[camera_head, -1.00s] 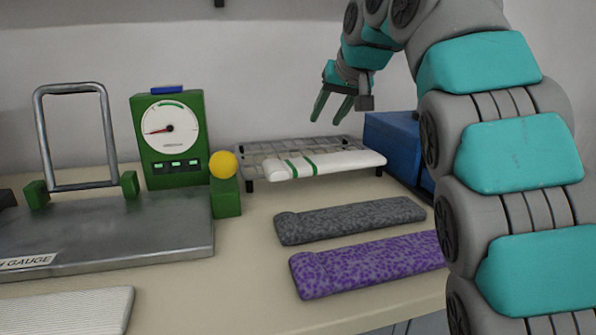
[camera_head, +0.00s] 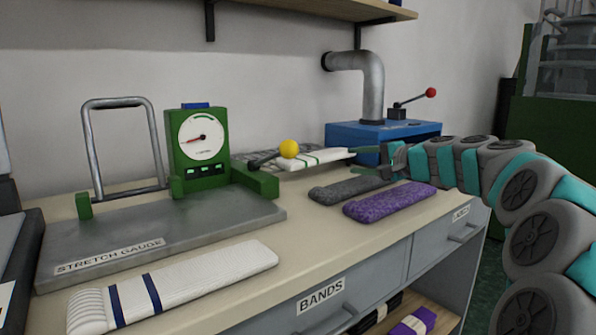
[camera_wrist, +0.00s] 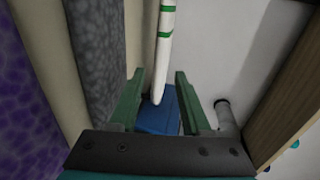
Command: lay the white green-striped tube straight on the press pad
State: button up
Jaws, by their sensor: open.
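I cannot tell for sure which surface is the press pad.
A blue box (camera_head: 350,137) with a pipe and red-knobbed lever stands behind. The stretch gauge (camera_head: 150,240) and a blue-striped white band (camera_head: 190,283) are at left.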

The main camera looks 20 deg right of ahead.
aim_at(327, 162)
jog(key=shift+s+f, duration=0.15)
jog(key=shift+f, duration=0.05)
jog(key=x, duration=0.8)
jog(key=shift+x, duration=0.95)
jog(key=shift+d, duration=0.15)
grip_shut()
